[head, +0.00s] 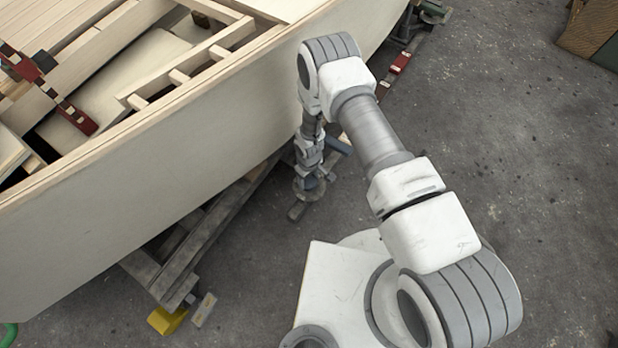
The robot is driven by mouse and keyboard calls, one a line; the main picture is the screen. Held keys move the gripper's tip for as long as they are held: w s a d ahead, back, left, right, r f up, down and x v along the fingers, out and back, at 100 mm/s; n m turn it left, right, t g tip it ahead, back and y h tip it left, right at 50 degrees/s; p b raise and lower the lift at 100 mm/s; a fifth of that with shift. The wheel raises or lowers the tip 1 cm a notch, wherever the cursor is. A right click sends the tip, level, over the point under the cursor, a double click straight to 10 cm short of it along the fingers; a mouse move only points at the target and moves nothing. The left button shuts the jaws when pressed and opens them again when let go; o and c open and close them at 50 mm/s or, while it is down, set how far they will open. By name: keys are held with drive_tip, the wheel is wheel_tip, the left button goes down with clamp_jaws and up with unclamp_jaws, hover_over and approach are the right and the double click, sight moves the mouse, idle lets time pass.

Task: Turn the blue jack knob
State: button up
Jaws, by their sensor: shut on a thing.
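My gripper (309,180) points down at the end of my arm, close beside the hull's outer side. It is shut on the blue jack knob (312,184), of which only a small dark blue part shows between and below the fingers. Under it is a round grey metal piece of the jack (299,192), low near the floor. The fingers are small here and partly hidden by the wrist. How far the knob is turned cannot be seen.
The pale plywood hull (130,190) fills the left and rests on wooden beams (205,235). A yellow block (167,320) lies at the lower left. The grey floor at right is mostly clear.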

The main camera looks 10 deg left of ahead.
sight(309, 180)
drive_tip(key=o, duration=1.4)
wheel_tip(309, 180, up, 18)
drive_tip(key=p, duration=0.6)
drive_tip(key=shift+f, duration=0.25)
